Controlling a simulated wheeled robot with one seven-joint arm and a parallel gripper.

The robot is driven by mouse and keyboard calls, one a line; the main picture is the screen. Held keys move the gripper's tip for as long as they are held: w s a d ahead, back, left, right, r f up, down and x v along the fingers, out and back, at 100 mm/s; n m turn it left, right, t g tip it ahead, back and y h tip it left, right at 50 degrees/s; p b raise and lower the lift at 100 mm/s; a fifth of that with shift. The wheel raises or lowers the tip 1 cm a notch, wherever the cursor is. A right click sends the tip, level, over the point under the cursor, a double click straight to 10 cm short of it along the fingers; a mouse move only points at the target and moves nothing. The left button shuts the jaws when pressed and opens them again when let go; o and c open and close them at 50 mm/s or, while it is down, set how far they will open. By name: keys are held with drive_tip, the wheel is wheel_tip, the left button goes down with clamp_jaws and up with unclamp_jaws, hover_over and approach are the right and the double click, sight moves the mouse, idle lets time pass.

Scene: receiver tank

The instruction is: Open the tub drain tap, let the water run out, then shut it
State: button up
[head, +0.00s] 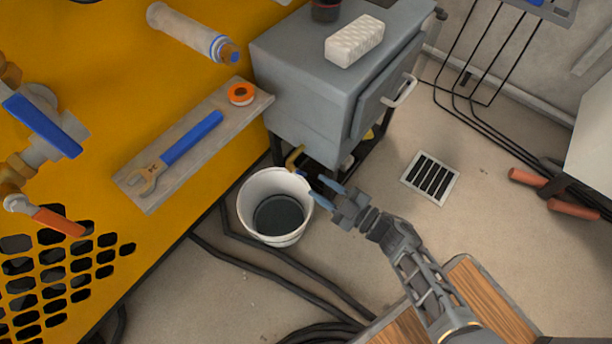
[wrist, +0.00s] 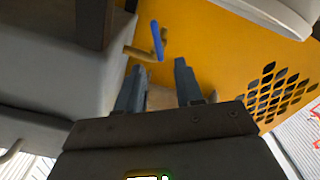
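The drain tap (head: 295,156) is a small brass pipe low on the grey tub (head: 305,85), above the bucket's back rim. The wrist view shows its brass pipe (wrist: 138,53) and blue lever (wrist: 157,41) just beyond my fingertips. I cannot tell whether the tap is open, and no running water shows. A white bucket (head: 247,205) stands on the floor under the tap, with a dark grey interior. My gripper (head: 320,189) is open and empty beside the bucket's right rim. In the wrist view, my fingers (wrist: 157,82) are apart and do not touch the lever.
A yellow panel (head: 100,95) stands left, with a shelf (head: 205,125) holding a blue-handled wrench (head: 178,146) and an orange tape roll (head: 241,93). Dark hoses (head: 275,258) lie on the floor.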

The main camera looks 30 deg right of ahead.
sight(302, 175)
drive_tip(key=shift+b+x, duration=0.75)
drive_tip(key=shift+x, duration=1.85)
drive_tip(key=shift+c, duration=0.5)
clamp_jaws()
